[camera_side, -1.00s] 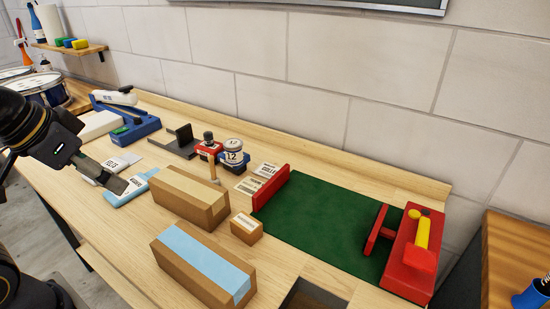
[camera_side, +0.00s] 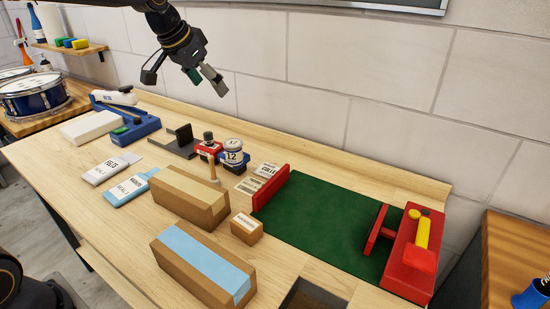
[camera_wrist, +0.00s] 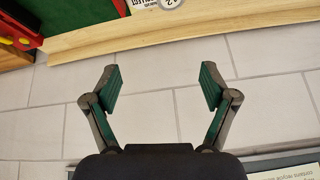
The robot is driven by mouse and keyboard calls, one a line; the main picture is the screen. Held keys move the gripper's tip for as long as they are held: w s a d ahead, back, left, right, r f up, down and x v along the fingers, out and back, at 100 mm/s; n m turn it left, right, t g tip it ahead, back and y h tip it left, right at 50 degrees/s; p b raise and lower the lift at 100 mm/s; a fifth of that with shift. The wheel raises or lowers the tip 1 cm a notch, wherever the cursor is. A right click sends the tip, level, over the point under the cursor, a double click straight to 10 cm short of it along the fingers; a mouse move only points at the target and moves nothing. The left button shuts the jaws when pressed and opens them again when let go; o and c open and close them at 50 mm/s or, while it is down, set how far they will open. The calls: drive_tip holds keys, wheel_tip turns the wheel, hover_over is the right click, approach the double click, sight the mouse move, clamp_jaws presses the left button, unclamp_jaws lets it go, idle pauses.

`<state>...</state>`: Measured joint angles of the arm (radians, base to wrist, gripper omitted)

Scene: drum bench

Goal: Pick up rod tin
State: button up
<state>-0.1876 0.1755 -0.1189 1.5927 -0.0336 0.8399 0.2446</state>
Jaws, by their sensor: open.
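A small white and dark tin marked 12 (camera_side: 234,152), likely the rod tin, stands upright on a blue base near the back of the bench in the side view. A round white top with a number (camera_wrist: 170,3), perhaps the same tin, is cut off at the top edge of the wrist view. My gripper (camera_side: 207,79) is high above the bench, in front of the wall, above and left of the tin. In the wrist view my gripper (camera_wrist: 160,85) is open, with nothing between its green-padded fingers.
A red holder with a dark-topped bottle (camera_side: 208,145) stands just left of the tin. A dark metal bracket (camera_side: 178,142) is further left. Label cards (camera_side: 258,178), cardboard boxes (camera_side: 190,195) and a green mat (camera_side: 325,220) with red end blocks lie nearer.

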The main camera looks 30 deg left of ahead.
drive_tip(key=g, duration=0.2)
approach(231, 143)
drive_tip(key=shift+n, duration=0.4)
drive_tip(key=x, duration=0.7)
drive_tip(key=shift+f, duration=0.2)
drive_tip(key=shift+w+x, duration=0.1)
drive_tip(key=shift+x, duration=1.45)
drive_tip(key=shift+w+x, duration=0.15)
drive_tip(key=shift+x, duration=1.4)
drive_tip(key=shift+d+r, duration=0.1)
drive_tip(key=shift+d, duration=0.05)
drive_tip(key=shift+c, duration=0.3)
